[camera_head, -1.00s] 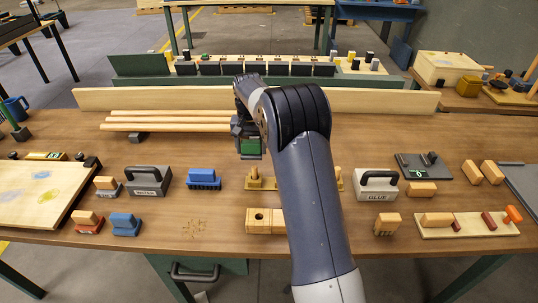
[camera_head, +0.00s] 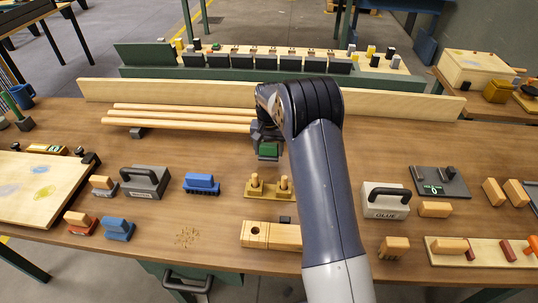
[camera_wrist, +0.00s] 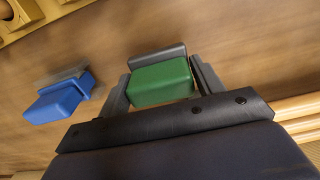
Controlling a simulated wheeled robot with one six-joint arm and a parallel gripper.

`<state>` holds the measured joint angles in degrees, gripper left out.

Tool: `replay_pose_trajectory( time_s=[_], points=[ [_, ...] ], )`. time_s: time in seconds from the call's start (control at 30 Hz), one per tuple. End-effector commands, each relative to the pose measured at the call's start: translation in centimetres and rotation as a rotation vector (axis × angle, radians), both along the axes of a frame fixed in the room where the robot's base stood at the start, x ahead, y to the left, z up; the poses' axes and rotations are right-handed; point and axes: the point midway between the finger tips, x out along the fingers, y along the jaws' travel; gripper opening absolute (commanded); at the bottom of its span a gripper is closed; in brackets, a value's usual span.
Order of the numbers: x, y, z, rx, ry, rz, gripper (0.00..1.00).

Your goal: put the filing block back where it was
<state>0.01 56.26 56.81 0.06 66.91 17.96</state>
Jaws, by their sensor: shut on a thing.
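The filing block (camera_wrist: 160,84), green with a dark grey strip along one side, is between my gripper's fingers in the wrist view. My gripper (camera_head: 266,143) is shut on it. In the head view the green block (camera_head: 268,151) hangs below the gripper, above the bench and beyond the wooden peg stand (camera_head: 268,191). In the wrist view bare bench top shows around the block. My arm hides part of the bench to the right of the gripper.
A blue brush (camera_head: 201,183) lies left of the peg stand. Pale rods (camera_head: 180,117) lie behind, left of the gripper. A wooden block with a hole (camera_head: 270,234) is in front. A grey GLUE box (camera_head: 385,203) stands right of my arm. Bare bench (camera_head: 215,155) lies left of the gripper.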

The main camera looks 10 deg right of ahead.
Motion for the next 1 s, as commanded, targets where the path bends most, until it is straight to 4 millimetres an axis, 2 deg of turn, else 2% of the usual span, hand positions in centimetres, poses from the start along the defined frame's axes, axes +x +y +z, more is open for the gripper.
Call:
replay_pose_trajectory(
  time_s=[0.23,0.6,0.63,0.87,1.0],
  points=[
    [0.0,0.0,-3.2,0.0,0.002,0.0,0.38],
    [0.0,0.0,-3.8,0.0,-0.001,0.0,0.38],
    [0.0,0.0,-3.8,0.0,-0.001,0.0,0.65],
    [0.0,0.0,-3.7,0.0,0.0,0.0,0.84],
    [0.0,0.0,-3.7,0.0,0.0,0.0,0.85]
  ],
)
